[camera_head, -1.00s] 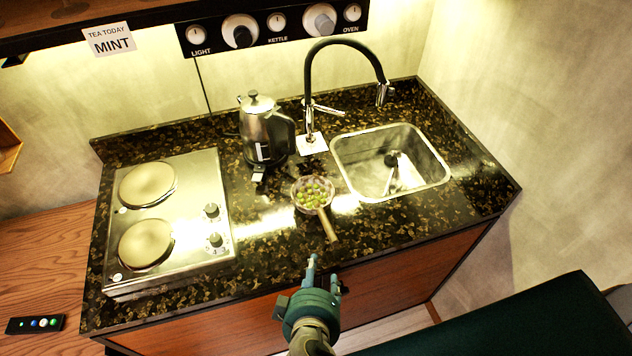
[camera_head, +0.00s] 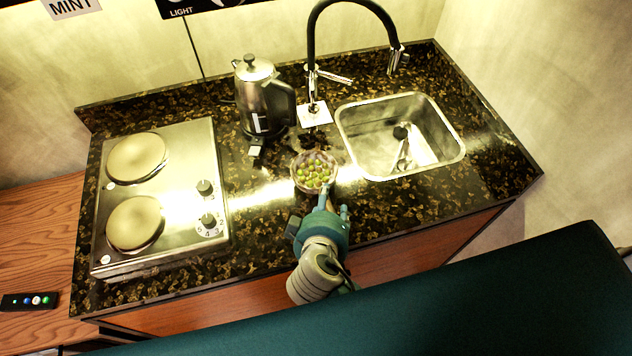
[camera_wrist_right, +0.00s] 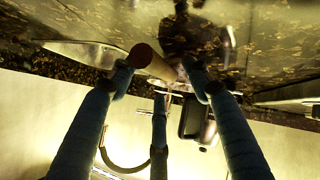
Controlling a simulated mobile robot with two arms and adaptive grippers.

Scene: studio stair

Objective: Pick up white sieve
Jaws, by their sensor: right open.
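The white sieve (camera_head: 295,173) sits on the dark speckled counter, between the kettle and the sink, with several green and purple round pieces in its bowl. In the head view its handle is hidden behind my right gripper (camera_head: 335,199). In the right wrist view the handle (camera_wrist_right: 153,64) points towards the camera, its round end between the spread fingers of my right gripper (camera_wrist_right: 158,85). That gripper is open and not closed on the handle. My left gripper is not in view.
A metal kettle (camera_head: 258,97) stands behind the sieve. A two-plate hob (camera_head: 178,190) is to the left. A steel sink (camera_head: 370,145) with a black tap (camera_head: 311,60) is to the right. A small remote (camera_head: 30,301) lies on the wooden surface at left.

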